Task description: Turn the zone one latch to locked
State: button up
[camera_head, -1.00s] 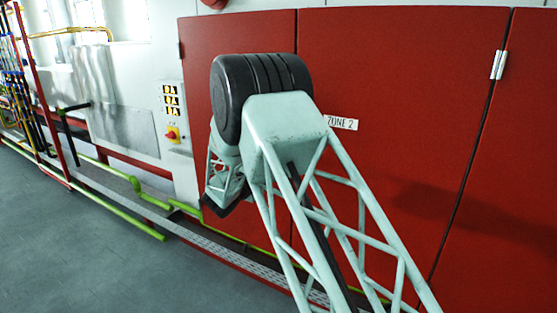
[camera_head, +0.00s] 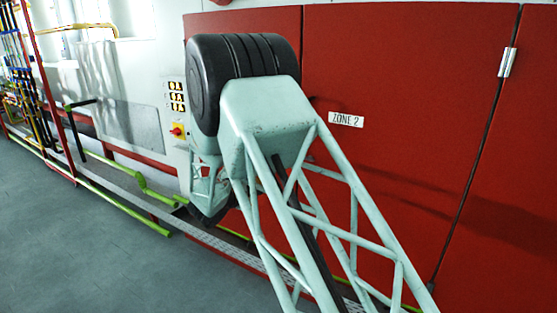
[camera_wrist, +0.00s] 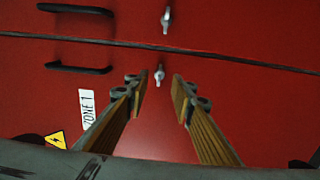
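The zone one latch (camera_wrist: 160,74) is a small silver lever on the red door in the wrist view. It sits on the same panel as the "ZONE 1" label (camera_wrist: 87,107), and its lever points along the picture's vertical. My gripper (camera_wrist: 158,84) is open, with its two wood-coloured fingers to the left and right of the latch. The fingers appear apart from it; I cannot tell their distance from the door. In the head view my arm hides my gripper and the zone one latch.
A second silver latch (camera_wrist: 167,19) is on the panel across the dark seam. Two black handles (camera_wrist: 80,68) lie left of the latches. In the head view, a "ZONE 2" label (camera_head: 346,119) marks the red door at right, and a switch panel (camera_head: 177,106) is left of my arm.

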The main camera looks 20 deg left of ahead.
jog(key=shift+s+a, duration=0.2)
jog(key=shift+s, duration=0.95)
jog(key=shift+s+a, duration=0.2)
jog(key=shift+s, duration=0.9)
